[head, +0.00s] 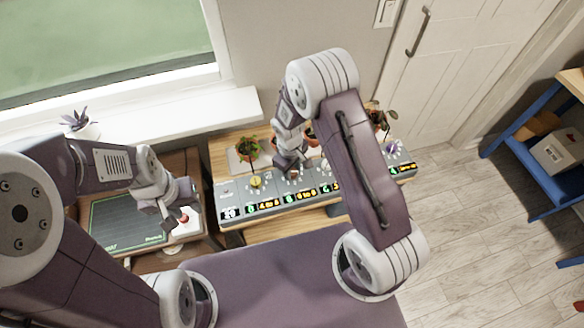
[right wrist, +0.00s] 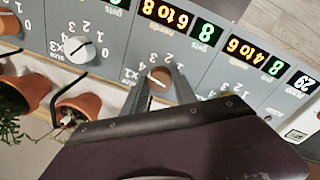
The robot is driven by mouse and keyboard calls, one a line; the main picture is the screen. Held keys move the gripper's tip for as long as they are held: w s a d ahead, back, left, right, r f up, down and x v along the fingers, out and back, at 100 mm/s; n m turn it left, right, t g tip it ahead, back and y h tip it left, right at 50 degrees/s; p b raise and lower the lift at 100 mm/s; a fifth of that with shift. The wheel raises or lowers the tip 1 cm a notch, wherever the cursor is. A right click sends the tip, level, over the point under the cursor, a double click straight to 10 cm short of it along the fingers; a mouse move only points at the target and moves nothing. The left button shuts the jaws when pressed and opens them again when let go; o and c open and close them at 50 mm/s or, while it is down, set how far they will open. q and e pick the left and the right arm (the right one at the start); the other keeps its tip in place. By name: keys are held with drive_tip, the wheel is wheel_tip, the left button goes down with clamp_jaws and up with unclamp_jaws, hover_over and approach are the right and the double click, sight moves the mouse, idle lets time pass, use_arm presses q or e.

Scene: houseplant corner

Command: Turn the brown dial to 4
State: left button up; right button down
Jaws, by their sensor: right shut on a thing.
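The brown dial (right wrist: 159,77) is on the grey panel (right wrist: 111,82), with printed numbers around it. I cannot read clearly which number its mark points at. In the right wrist view my right gripper (right wrist: 160,82) has its fingers on either side of the dial and is shut on it. In the head view the right gripper (head: 290,166) reaches down onto the panel (head: 225,190) and hides most of the dial. My left gripper (head: 177,220) hangs at the left, away from the dial, near a dark green board (head: 120,225); its jaw opening is not clear.
A white dial (right wrist: 83,53) is beside the brown one, and a yellow dial (head: 256,181) is on the other side. Lit green and orange readouts (right wrist: 163,14) run along the panel. Potted plants (head: 247,149) stand behind it. A red button (head: 184,218) is near my left gripper.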

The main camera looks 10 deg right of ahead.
drive_tip(key=shift+n, duration=0.3)
idle(0.4)
drive_tip(key=c, duration=1)
unclamp_jaws()
wheel_tip(320, 180, up, 9)
drive_tip(key=shift+s+a, duration=0.2)
drive_tip(key=shift+a, duration=0.05)
